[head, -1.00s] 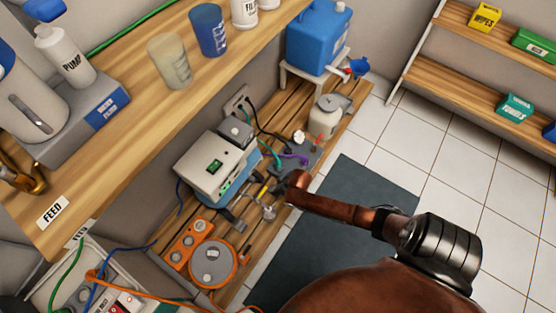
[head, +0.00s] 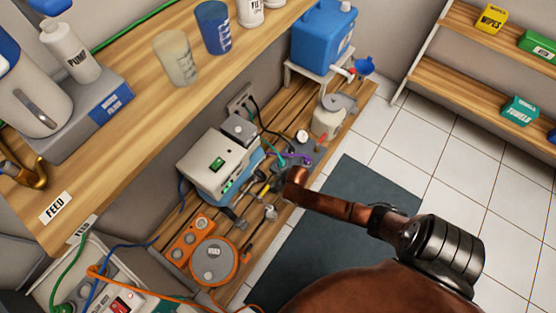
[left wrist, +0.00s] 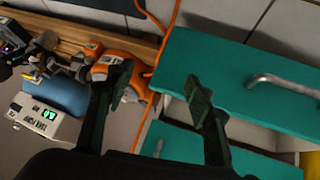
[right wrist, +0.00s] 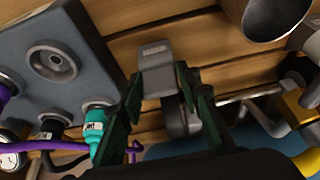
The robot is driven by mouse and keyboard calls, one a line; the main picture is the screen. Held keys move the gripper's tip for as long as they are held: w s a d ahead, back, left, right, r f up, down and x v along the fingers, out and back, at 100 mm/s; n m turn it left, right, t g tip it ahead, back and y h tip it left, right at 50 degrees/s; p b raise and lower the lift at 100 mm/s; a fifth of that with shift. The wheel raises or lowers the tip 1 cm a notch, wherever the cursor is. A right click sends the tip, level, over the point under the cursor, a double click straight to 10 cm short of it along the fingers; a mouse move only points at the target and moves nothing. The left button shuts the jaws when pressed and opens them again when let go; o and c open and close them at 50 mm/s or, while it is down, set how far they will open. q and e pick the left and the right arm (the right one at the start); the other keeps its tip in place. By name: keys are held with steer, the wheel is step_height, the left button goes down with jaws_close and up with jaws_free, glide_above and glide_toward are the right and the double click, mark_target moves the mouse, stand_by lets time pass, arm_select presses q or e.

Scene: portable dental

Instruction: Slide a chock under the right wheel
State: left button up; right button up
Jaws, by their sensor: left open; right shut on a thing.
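In the right wrist view my right gripper (right wrist: 165,112) is shut on a light grey block with a small label (right wrist: 156,68), which looks like the chock. A dark, rounded wheel-like part (right wrist: 180,118) shows just behind and beside it between the fingers; I cannot tell whether they touch. In the head view my right arm reaches to the slatted wooden shelf, beside the white unit with a green display (head: 217,163). Its fingertips and the block are too small to make out there. My left gripper (left wrist: 155,98) is open and empty in the left wrist view, in front of teal drawers (left wrist: 235,75).
A grey block with ports and a teal connector (right wrist: 95,128) is left of the right gripper; a metal cylinder (right wrist: 272,15) is above right. An orange device (head: 213,260), a jug (head: 328,115) and cables crowd the shelf. An orange hose (left wrist: 170,35) passes near the left gripper.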

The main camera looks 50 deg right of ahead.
steer(key=shift+w, duration=0.9)
steer(key=o, duration=1.4)
steer(key=shift+c, duration=0.2)
